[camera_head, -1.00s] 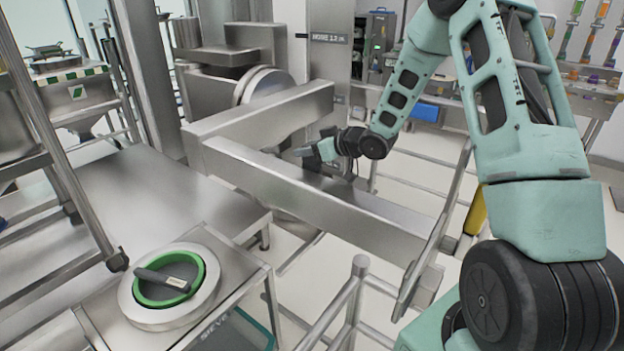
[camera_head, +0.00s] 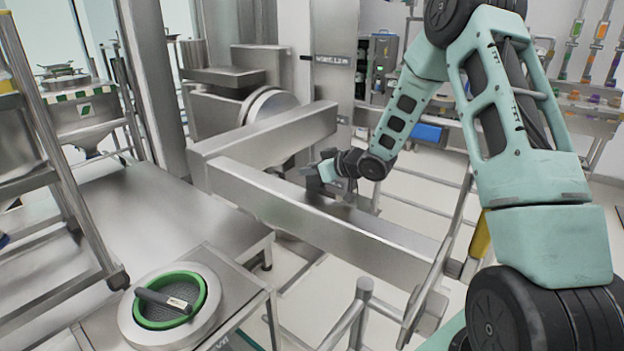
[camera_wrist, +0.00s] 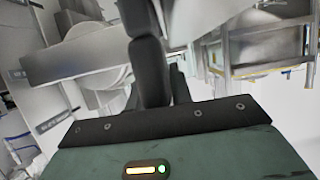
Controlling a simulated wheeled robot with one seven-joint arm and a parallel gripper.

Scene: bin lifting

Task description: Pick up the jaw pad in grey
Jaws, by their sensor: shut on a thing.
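My gripper (camera_head: 318,176) is at the far side of the front steel beam, just above its top edge. In the wrist view its dark fingers (camera_wrist: 150,70) stand close together beyond the dark green palm. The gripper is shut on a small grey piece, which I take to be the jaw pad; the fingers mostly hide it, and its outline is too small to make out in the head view.
Two steel beams, the front one (camera_head: 300,215) and the back one (camera_head: 275,138), flank my gripper. A round sieve with a green ring (camera_head: 204,293) holds a dark labelled bar (camera_head: 165,300) at lower left. Metal rails (camera_head: 350,315) stand in front.

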